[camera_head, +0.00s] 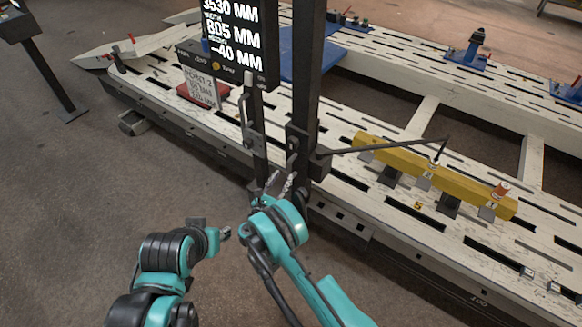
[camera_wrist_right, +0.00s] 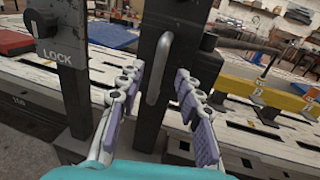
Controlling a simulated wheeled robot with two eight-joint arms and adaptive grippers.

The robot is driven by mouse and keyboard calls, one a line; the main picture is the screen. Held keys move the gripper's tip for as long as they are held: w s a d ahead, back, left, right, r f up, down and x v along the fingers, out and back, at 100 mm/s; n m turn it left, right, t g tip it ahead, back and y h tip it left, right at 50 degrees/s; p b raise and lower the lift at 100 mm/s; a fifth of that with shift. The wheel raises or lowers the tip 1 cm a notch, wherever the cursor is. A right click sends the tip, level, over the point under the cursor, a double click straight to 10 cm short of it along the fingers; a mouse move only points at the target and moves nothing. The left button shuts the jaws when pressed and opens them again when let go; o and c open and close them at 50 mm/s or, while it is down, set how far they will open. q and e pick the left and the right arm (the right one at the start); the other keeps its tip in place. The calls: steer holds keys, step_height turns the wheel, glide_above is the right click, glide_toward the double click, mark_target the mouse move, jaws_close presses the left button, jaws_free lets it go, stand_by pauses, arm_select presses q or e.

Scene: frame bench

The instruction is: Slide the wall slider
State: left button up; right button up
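The slider is a dark block (camera_head: 301,140) on a tall dark post, with a thin arm reaching right over the yellow beam. In the right wrist view its pale metal handle (camera_wrist_right: 160,68) stands upright on the dark face. My right gripper (camera_head: 277,184) is just in front of the handle. In the right wrist view its fingers (camera_wrist_right: 157,105) are spread, one to each side of the handle's lower end, with no clear contact. My left gripper (camera_head: 224,233) is low at the left, away from the slider; its fingers are too small to read.
A narrower post with a lever plate marked LOCK (camera_wrist_right: 52,28) stands left of the slider. Above it is a display (camera_head: 233,38) with readings. The yellow beam (camera_head: 435,177) lies on the slotted bench (camera_head: 345,200) at right.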

mark_target(289, 168)
steer(key=b+x, duration=0.2)
steer(key=x, duration=0.5)
jaws_close()
